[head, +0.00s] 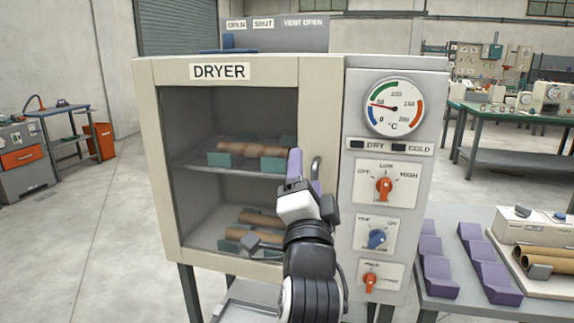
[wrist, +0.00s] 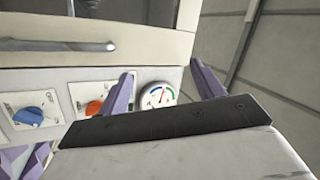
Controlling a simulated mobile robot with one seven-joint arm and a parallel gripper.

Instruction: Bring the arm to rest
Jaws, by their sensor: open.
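My gripper (head: 296,165) is raised in front of the dryer (head: 322,75), close to the right edge of its glass door and the curved door handle (head: 317,168). In the wrist view my gripper (wrist: 165,82) shows two purple fingers spread apart with nothing between them. The wrist view is turned on its side and shows the door handle (wrist: 60,45), the dial gauge (wrist: 157,95), an orange knob (wrist: 95,107) and a blue knob (wrist: 28,116). The dryer door looks closed. I cannot tell whether a finger touches the handle.
Behind the glass, brown tubes (head: 250,148) lie on green supports on two shelves. A side table at right holds purple V-blocks (head: 490,262) and a tray with tubes (head: 545,287). A green workbench (head: 510,112) stands behind. The floor at left (head: 95,230) is clear.

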